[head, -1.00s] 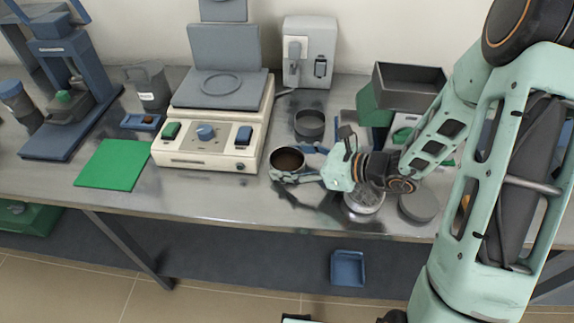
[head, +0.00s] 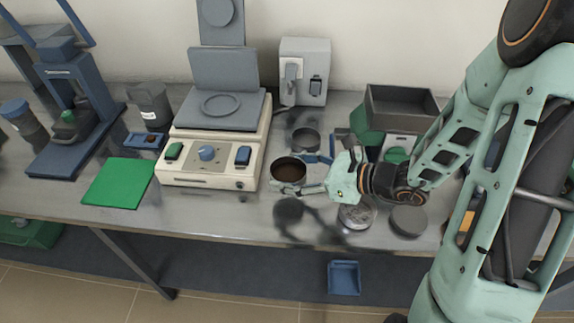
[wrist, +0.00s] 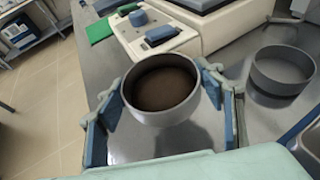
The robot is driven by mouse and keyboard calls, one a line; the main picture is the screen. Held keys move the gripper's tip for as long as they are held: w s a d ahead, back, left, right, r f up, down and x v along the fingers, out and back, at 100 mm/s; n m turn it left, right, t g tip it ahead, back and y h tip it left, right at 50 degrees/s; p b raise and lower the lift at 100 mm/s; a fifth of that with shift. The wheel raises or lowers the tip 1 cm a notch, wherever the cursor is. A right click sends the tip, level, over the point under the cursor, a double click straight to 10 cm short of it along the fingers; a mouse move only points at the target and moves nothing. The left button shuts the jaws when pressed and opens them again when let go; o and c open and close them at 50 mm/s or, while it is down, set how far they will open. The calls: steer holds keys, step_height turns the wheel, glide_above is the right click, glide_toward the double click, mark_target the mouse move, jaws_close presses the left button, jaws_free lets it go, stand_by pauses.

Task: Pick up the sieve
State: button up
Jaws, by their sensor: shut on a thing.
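The sieve (head: 289,172) looks like a round, shallow grey pan with a dark brown inside. It also shows in the wrist view (wrist: 160,108), between the two blue finger pads. My gripper (head: 298,178) is shut on it from opposite sides. The sieve is roughly level and held above the steel bench, with a shadow on the bench below it. Whether the brown is its bottom or some contents, I cannot tell.
An empty grey round pan (head: 305,139) stands behind the sieve. A cream balance (head: 207,176) stands to its left. A shallow dish (head: 357,214) and a grey disc (head: 408,222) lie near the bench's front edge (head: 250,236). A dark open box (head: 402,105) stands behind right.

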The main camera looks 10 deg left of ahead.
steer(key=s+d+r+p, duration=0.4)
steer(key=s+p, duration=0.6)
steer(key=p, duration=0.5)
steer(key=shift+d+r+p, duration=0.2)
steer(key=shift+r+p, duration=0.1)
steer(key=shift+r, duration=0.8)
steer(key=o, duration=1)
steer(key=c, duration=1)
steer(key=shift+w+f, duration=0.1)
steer(key=shift+w, duration=0.05)
